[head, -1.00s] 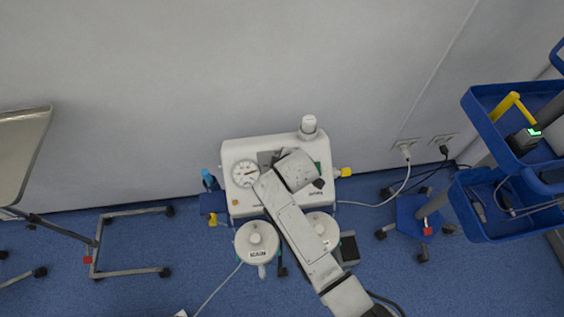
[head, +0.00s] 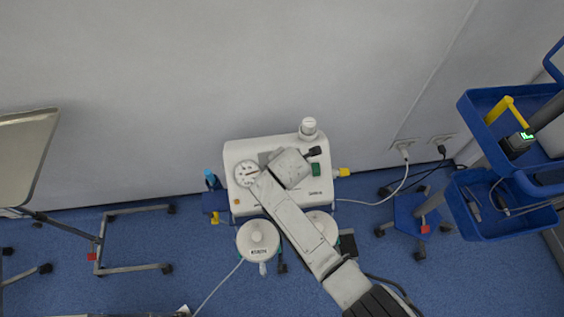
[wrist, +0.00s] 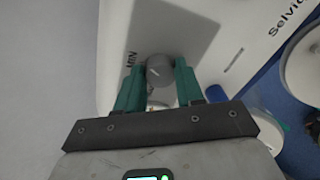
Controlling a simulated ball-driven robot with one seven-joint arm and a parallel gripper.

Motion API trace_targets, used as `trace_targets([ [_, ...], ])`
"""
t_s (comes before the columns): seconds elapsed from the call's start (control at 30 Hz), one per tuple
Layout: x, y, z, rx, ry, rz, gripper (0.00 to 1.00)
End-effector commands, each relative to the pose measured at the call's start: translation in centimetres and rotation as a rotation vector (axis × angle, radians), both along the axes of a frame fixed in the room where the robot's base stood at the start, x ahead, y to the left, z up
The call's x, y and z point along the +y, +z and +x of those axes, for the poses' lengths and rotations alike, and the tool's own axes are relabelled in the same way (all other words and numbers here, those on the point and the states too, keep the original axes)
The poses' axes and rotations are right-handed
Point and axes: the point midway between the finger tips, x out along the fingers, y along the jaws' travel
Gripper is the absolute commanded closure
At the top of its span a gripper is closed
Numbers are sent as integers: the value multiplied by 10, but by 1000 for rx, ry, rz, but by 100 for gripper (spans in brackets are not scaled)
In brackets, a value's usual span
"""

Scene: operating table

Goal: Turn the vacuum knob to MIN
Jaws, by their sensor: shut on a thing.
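In the head view my wrist hides the knob and the fingertips. The knob's pointer mark cannot be made out.
Two white-lidded canisters stand in front of the machine, one (head: 258,238) left of my arm and one (head: 322,226) partly behind it. A green switch (head: 316,169) is right of my wrist. A blue cart (head: 510,215) stands at right, a metal tray stand (head: 25,150) at left.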

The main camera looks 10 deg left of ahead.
Motion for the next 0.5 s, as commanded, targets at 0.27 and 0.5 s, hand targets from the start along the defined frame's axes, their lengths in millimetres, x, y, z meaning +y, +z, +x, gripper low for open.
trace_targets([
  [0.27, 0, 0, -1, -34, 191, -135, 93],
  [0.5, 1, -1, -1, -58, 309, -216, 93],
])
